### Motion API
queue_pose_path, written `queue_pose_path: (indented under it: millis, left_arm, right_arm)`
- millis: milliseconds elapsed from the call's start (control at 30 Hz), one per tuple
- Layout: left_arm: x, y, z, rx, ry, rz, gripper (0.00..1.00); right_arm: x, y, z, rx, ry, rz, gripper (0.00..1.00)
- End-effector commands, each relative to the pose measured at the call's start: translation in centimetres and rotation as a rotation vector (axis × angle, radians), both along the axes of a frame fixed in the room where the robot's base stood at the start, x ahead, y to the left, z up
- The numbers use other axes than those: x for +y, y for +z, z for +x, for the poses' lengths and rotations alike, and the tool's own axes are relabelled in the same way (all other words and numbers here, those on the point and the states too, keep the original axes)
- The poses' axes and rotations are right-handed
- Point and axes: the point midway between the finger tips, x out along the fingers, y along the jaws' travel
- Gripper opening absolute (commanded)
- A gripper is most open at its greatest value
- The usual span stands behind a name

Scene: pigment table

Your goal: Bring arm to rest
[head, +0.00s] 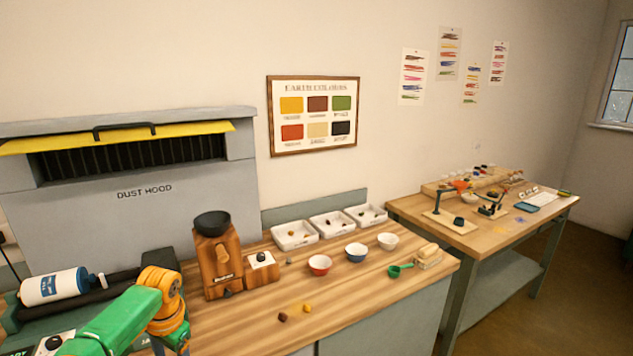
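One of my arms, green with orange joints, comes in from the lower left. It bends at an orange joint beside the brown grinder (217,262) and runs down out of the bottom edge. No gripper fingers show on it. My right arm and its gripper are not in view. The wooden worktop (345,290) lies in front of and to the right of the visible arm.

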Motion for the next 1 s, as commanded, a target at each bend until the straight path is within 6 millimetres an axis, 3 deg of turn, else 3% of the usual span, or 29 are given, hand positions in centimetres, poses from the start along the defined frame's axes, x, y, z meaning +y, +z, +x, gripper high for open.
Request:
queue_pose_path:
  millis: [33,100,167,267,400,500,600,733,867,1000]
  left_arm:
    - [-1.3,-4.8,-0.6,0.007,-0.021,-0.012,0.71]
    - [-3.0,-10.7,-1.8,-0.008,-0.04,-0.031,0.71]
    - [-4.5,-15.5,-3.4,-0.022,-0.047,-0.054,0.71]
    - [-6.8,-23.1,-7.5,-0.041,-0.043,-0.099,0.71]
    - [-9.3,-31.9,-15.8,-0.057,0.002,-0.157,0.71]
    - [-10.4,-36.5,-23.2,-0.058,0.051,-0.184,0.71]
    - [-10.8,-39.2,-30.4,-0.052,0.098,-0.192,0.71]
    - [-10.7,-40.5,-37.2,-0.042,0.135,-0.186,0.71]
    - [-10.6,-40.7,-40.1,-0.037,0.149,-0.182,0.71]
    - [-10.6,-40.6,-40.4,-0.039,0.149,-0.18,0.71]
  right_arm:
    - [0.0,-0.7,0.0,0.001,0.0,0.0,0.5]
    - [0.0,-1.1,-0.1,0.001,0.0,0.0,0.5]
    - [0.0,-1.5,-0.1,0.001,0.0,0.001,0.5]
    - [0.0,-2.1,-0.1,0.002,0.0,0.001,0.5]
    - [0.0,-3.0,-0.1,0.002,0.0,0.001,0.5]
    - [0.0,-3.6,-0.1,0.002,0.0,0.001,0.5]
    - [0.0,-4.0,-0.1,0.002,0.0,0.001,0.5]
    - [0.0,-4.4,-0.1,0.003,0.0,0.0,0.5]
    - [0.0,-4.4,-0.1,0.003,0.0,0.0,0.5]
    - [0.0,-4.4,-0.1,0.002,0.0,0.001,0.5]
